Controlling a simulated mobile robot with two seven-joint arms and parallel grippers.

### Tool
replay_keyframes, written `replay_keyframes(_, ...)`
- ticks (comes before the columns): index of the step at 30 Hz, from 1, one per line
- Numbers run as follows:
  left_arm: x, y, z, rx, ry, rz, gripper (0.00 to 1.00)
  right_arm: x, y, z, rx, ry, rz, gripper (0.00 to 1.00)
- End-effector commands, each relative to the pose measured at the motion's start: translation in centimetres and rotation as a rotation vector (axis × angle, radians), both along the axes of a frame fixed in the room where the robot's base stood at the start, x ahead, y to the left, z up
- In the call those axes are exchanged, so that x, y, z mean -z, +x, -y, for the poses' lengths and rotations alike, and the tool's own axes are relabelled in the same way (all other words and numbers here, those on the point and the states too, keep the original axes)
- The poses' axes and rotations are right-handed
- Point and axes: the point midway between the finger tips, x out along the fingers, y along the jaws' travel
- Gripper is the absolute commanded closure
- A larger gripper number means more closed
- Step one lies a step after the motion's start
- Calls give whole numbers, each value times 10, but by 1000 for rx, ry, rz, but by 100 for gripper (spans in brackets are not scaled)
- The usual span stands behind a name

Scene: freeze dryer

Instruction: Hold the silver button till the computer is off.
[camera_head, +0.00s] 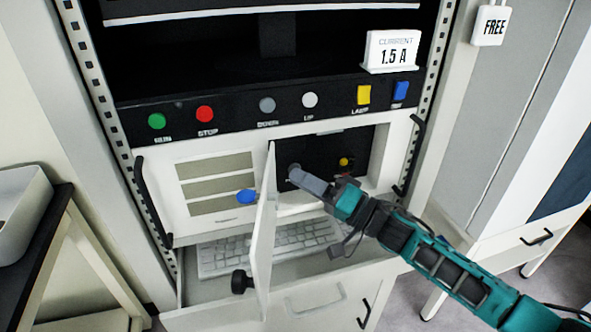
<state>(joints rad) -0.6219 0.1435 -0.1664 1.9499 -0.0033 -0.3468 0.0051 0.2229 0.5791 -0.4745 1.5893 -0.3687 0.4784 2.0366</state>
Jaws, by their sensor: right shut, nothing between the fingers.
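The computer's dark front panel (330,147) shows in an open bay in the white cabinet, behind a small door that stands open. The silver button (294,168) is a small grey round shape at the left of this panel, mostly covered by my gripper. My right gripper (298,174) is shut and empty, its tips at the button. They look in contact, but I cannot tell whether the button is pressed in. A small yellow round part (343,161) sits farther right on the panel. No sign shows whether the computer is on. My left gripper is not in view.
The open white door (263,235) stands close left of my gripper. Below is an open drawer with a white keyboard (300,243). Above is a black control strip with a green button (157,121), a red button (205,114) and others.

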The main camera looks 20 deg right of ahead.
Motion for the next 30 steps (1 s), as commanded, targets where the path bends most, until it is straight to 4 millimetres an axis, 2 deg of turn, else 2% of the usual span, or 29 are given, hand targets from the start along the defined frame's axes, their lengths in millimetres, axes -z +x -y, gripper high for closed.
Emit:
replay_keyframes(12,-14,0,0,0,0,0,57,-1,-15,1,1,0,-3,100)
replay_keyframes(23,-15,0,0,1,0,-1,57,0,-17,1,1,-1,-1,100)
replay_keyframes(30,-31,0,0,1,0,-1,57,-3,-39,2,0,1,-3,100)
